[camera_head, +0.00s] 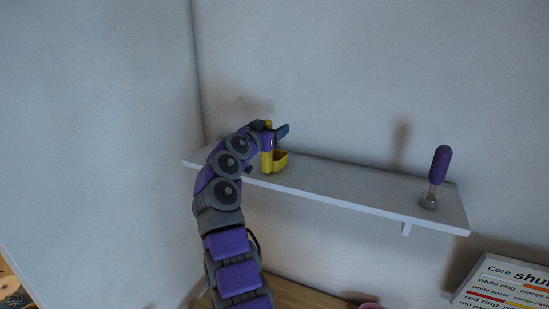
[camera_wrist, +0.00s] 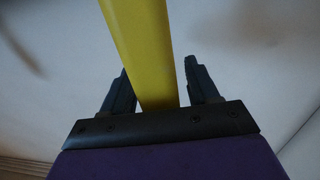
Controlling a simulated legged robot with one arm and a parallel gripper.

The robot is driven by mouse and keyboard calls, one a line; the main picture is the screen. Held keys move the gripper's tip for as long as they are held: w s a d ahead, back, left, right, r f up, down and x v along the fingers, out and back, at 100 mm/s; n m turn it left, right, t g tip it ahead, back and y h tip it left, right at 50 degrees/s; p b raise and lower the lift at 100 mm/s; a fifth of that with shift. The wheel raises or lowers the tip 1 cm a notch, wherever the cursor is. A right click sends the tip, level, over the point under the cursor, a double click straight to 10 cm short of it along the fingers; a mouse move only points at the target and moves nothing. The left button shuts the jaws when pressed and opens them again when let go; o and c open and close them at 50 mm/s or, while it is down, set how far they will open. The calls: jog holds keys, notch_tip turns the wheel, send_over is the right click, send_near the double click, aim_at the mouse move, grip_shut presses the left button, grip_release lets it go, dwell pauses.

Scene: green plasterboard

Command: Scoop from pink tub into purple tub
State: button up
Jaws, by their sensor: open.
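A yellow scoop (camera_head: 277,161) stands on the left part of the wall shelf, its cup low and its handle upright. My gripper (camera_head: 271,127) is at the top of this handle. In the wrist view, the yellow handle (camera_wrist: 140,45) passes between the two dark fingers of my gripper (camera_wrist: 157,72). The fingers are apart, with a visible gap on the right side of the handle. A small pink rounded edge (camera_head: 370,306), perhaps the pink tub, shows at the bottom of the head view. The purple tub is not in view.
The white shelf (camera_head: 345,191) is clear between the scoop and a purple-handled tool (camera_head: 438,165) standing near its right end. A printed sign (camera_head: 503,284) is at the lower right. A wooden surface (camera_head: 310,297) lies below the shelf. A wall rises close on the left.

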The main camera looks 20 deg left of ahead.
jog(key=shift+a+f, duration=0.1)
jog(key=shift+a, duration=0.25)
jog(key=shift+c, duration=0.9)
jog(key=shift+a, duration=0.2)
jog(key=c, duration=0.3)
jog(key=shift+d, duration=0.45)
grip_shut()
jog(key=shift+a, duration=0.1)
